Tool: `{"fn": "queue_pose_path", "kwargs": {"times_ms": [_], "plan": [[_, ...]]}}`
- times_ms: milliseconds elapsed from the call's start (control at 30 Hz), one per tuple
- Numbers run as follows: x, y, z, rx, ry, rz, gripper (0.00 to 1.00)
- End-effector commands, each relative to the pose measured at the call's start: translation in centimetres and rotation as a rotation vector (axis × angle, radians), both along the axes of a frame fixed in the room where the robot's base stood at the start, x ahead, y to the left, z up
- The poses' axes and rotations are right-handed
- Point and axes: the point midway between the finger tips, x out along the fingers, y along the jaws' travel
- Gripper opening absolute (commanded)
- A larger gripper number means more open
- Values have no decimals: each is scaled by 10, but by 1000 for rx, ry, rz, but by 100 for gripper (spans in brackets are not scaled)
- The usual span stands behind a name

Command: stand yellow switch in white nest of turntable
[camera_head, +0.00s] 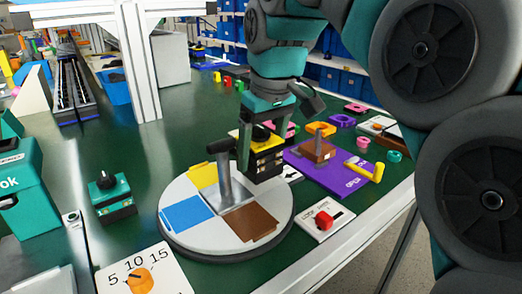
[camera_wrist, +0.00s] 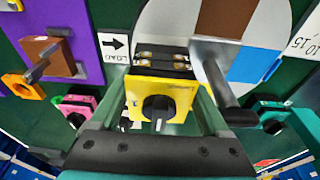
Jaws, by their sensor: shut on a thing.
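My gripper (camera_head: 262,138) is shut on the yellow switch (camera_wrist: 165,93), a yellow block with a black knob and black terminals. In the wrist view it sits between the two fingers. In the head view the yellow switch (camera_head: 266,146) is partly hidden by my gripper and appears beside or over the far right rim of the turntable (camera_head: 170,236). I cannot tell its height. The turntable is a white disc with yellow (camera_head: 203,174), blue (camera_head: 187,213) and brown (camera_head: 250,222) areas, and a grey crank (camera_head: 223,175) stands on it. The white nest is not clearly distinguishable.
A purple board (camera_head: 335,178) with a brown block (camera_head: 318,150) lies right of the turntable. A red switch on a white plate (camera_head: 322,220) is near the front edge.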

Motion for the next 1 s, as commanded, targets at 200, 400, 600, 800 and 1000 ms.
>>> {"fn": "queue_pose_path", "kwargs": {"times_ms": [200, 400, 600, 800, 1000], "plan": [[0, 0, -1, 1, -1, 0, 31], [0, 0, -6, 1, -1, 0, 31], [0, 0, -11, 0, -2, 0, 31], [0, 0, -17, 0, -2, 0, 31], [0, 0, -19, 1, -2, 0, 31]]}}
